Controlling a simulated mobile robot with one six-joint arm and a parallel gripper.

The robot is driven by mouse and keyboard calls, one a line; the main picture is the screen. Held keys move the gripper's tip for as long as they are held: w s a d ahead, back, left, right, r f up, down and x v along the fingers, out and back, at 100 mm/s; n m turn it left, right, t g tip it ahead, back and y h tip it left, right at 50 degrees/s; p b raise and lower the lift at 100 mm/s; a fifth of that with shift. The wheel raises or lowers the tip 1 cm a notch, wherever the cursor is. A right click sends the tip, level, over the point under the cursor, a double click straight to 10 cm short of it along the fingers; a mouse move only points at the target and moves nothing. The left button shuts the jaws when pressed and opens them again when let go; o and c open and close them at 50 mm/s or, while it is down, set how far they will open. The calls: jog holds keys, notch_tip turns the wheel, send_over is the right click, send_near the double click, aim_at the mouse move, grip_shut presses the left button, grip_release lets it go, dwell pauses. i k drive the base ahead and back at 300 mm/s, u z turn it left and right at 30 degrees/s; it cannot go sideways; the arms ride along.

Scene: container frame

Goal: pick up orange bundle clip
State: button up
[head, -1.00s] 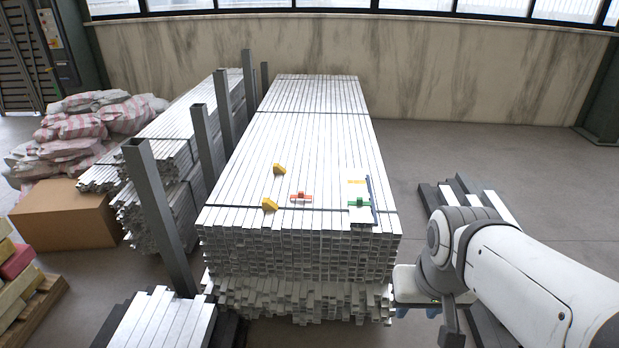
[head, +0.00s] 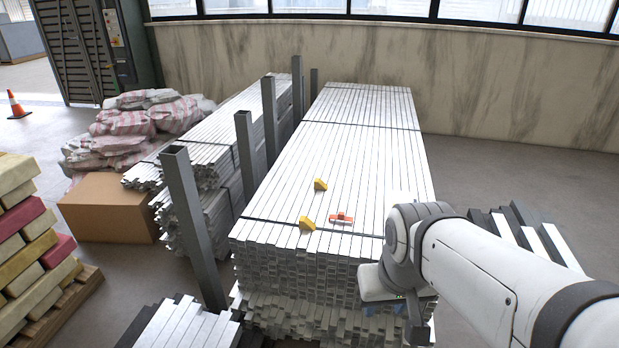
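The orange bundle clip (head: 341,218) lies on top of the near part of the large stack of silver bars (head: 350,150), close to the dark strap across it. It is small and its details are hard to make out. My gripper (head: 418,330) is at the front right corner of the stack, right of the clip and nearer to me. Nothing shows between the gripper and the clip except bare bar tops.
Two yellow blocks (head: 320,185) (head: 308,223) lie left of the clip on the stack. Grey upright posts (head: 192,225) stand along the stack's left side. A cardboard box (head: 108,207) and sacks (head: 130,130) are further left. More bars (head: 530,235) lie on the floor at right.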

aim_at(340, 217)
jog(key=u, duration=0.1)
jog(key=i, duration=1.2)
jog(key=z, duration=0.65)
